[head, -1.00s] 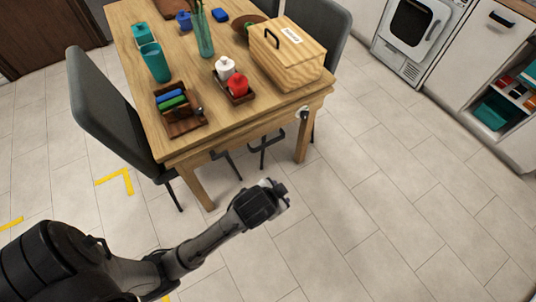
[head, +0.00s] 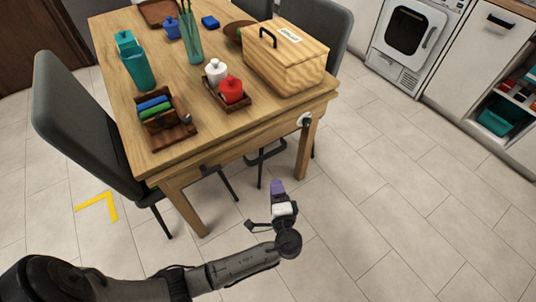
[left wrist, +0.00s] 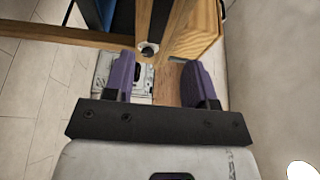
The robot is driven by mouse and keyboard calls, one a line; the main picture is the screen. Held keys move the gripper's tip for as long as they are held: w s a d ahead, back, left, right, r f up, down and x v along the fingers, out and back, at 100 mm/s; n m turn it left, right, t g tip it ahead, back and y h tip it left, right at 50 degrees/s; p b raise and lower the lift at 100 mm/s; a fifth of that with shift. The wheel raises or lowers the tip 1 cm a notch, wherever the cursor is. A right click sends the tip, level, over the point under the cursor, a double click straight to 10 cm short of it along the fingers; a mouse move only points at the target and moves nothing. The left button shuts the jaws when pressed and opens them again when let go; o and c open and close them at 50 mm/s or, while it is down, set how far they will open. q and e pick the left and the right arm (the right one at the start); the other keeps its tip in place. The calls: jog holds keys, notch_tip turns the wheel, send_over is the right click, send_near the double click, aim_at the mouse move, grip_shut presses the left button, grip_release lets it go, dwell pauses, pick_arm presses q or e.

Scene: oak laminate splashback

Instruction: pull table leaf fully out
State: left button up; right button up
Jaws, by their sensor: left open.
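The wooden table (head: 180,70) stands at the upper middle of the head view. Its near end shows a layered wooden edge (head: 240,152); I cannot clearly tell the leaf from the top. A small round light knob (head: 304,119) with a dark centre sits near its right corner. It also shows between my fingers in the left wrist view (left wrist: 148,48). My left gripper (head: 277,190) is open and empty, in front of the near end and apart from it. Its two purple fingers show in the left wrist view (left wrist: 160,80). My right gripper is out of view.
On the table are a wooden box (head: 285,60), a tray with red and white jars (head: 232,97), a caddy (head: 160,130) and teal cups (head: 140,68). Grey chairs (head: 85,125) flank it. Dark bars (head: 265,155) show under the near edge. Floor to the right is clear.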

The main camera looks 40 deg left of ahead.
aim_at(269, 156)
pick_arm(q)
jog(key=b+x, duration=0.3)
jog(key=x, duration=0.8)
jog(key=shift+w+a+f+b, duration=0.15)
jog(key=shift+w+a+b, duration=0.15)
jog(key=shift+b, duration=0.05)
jog(key=shift+x, duration=0.95)
jog(key=shift+c, duration=0.4)
jog(key=c, duration=0.3)
grip_shut()
